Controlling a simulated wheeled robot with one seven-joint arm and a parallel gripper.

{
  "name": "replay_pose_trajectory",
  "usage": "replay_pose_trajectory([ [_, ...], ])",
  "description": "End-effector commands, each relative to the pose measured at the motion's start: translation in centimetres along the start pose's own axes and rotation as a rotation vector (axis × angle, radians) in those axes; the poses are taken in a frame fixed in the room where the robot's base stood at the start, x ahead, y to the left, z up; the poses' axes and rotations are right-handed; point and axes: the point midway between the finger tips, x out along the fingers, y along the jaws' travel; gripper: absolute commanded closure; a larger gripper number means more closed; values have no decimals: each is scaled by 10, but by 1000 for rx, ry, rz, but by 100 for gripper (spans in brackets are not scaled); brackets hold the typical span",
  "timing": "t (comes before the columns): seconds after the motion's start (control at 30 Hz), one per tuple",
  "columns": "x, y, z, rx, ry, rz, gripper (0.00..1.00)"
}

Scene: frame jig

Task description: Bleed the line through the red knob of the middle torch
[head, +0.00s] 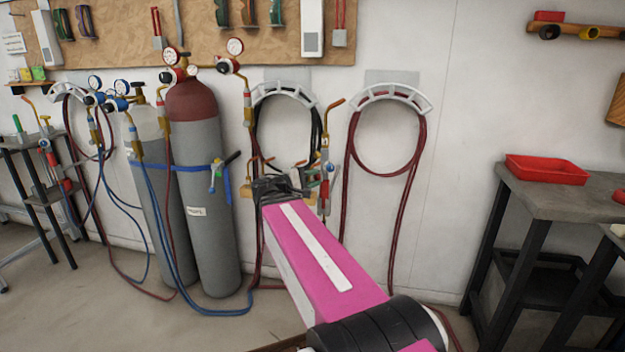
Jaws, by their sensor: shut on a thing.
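My gripper (284,187) is dark and reaches toward the wall in the head view, in front of a small holder with brass-coloured parts. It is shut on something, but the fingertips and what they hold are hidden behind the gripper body. A torch with a copper-coloured tip and brass body (325,150) stands upright just right of the gripper. Small blue, red and green parts show low on it. Brass torch parts (258,162) also show just behind and left of the gripper. I cannot make out the middle torch's red knob.
Two grey gas cylinders, one with a red top (192,100), stand left of my arm with gauges and hoses. Dark red hose hangs on a white wall hook (390,92). A grey bench (560,200) with a red tray (546,169) stands at right. Hoses trail on the floor.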

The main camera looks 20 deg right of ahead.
Motion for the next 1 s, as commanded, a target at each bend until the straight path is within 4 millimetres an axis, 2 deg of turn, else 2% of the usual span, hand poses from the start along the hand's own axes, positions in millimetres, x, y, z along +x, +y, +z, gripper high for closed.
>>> replay_pose_trajectory([
  [0.4,0,0,0,249,0,-1,96],
  [1.0,0,0,0,309,0,-2,96],
])
